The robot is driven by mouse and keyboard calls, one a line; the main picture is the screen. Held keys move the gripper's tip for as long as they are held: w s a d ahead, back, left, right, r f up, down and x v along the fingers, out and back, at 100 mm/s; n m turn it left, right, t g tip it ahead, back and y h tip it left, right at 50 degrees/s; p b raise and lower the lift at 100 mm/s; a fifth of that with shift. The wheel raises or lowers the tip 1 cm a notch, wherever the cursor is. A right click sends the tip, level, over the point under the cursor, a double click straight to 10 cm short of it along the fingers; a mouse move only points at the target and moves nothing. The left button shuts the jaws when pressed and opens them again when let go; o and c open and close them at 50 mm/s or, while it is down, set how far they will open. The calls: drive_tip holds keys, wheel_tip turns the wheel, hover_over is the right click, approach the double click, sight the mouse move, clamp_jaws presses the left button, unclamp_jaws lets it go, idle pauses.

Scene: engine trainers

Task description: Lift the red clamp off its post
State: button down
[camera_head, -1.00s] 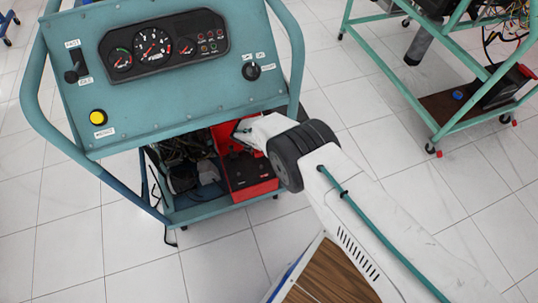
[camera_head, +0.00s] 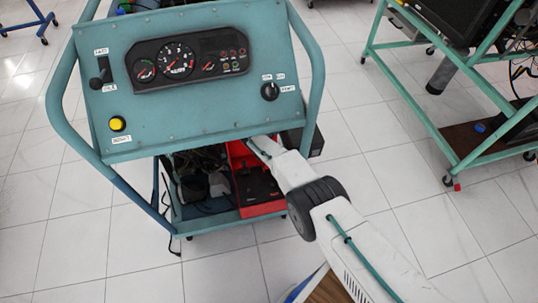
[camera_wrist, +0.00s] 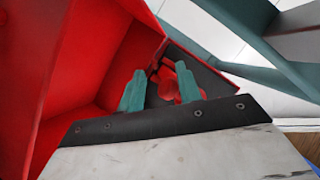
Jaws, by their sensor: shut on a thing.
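The red clamp (camera_wrist: 168,88) shows between the two teal fingers of my gripper (camera_wrist: 160,69) in the wrist view. My gripper is shut on it. The clamp is close to a dark surface (camera_wrist: 212,84); the post is hidden, and I cannot tell whether the clamp still touches it. In the head view my arm reaches under the teal control panel (camera_head: 205,100) by the red box (camera_head: 262,190). My fingers and the clamp cannot be made out there.
The red box wall (camera_wrist: 95,55) rises close to the left of my gripper. A teal frame bar (camera_wrist: 250,38) crosses at upper right. The panel overhangs the arm's end. A dark box (camera_head: 312,140) stands right of the red box. Another teal trainer frame (camera_head: 415,95) stands right.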

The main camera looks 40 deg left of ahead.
drive_tip(key=shift+s+a+r+y, duration=0.1)
drive_tip(key=shift+a+r+y, duration=0.2)
drive_tip(key=shift+a+r, duration=0.55)
drive_tip(key=c, duration=1.2)
unclamp_jaws()
drive_tip(key=shift+a+f, duration=0.1)
drive_tip(key=shift+f, duration=0.05)
drive_tip(key=shift+c, duration=0.2)
drive_tip(key=shift+d+f, duration=0.1)
drive_tip(key=shift+d, duration=0.15)
drive_tip(key=shift+d, duration=0.1)
